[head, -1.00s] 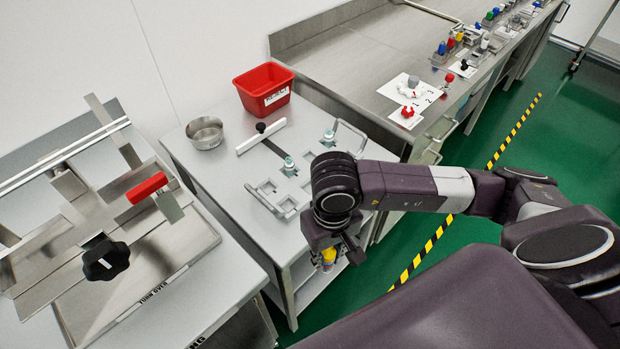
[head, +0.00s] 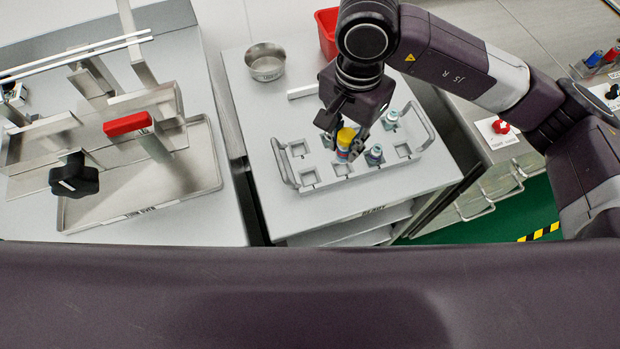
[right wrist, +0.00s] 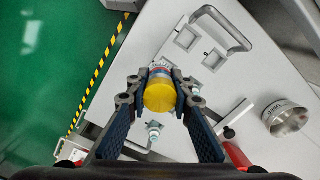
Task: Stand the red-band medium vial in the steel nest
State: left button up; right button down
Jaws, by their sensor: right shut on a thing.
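My right gripper (head: 343,138) is shut on a yellow-capped vial (head: 344,143), whose side shows red and blue bands. In the right wrist view the vial (right wrist: 160,94) sits between the two fingers, cap toward the camera. The steel nest (head: 290,182), a rack with square openings and a loop handle at each end, lies on the grey table. The vial looks roughly upright over the nest's middle; an empty opening (head: 342,170) shows just below it. Whether its base touches the nest is unclear. My left gripper is out of view.
Two smaller pale-capped vials (head: 375,155) (head: 392,119) stand in the nest near the held one. A steel bowl (head: 265,62) and a red bin (head: 327,32) are behind. A steel fixture with a red handle (head: 128,124) is at left. The table front is clear.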

jog(key=a+r+m+b, duration=0.1)
jog(key=a+r+m, duration=0.45)
jog(key=r, duration=0.25)
jog(key=p, duration=0.5)
send_over(310, 180)
notch_tip(310, 180, down, 19)
jog(key=shift+r, duration=0.1)
jog(key=shift+f+b, duration=0.35)
jog(key=shift+b, duration=0.05)
jog(key=c, duration=1.7)
grip_release()
jog(key=shift+r, duration=0.1)
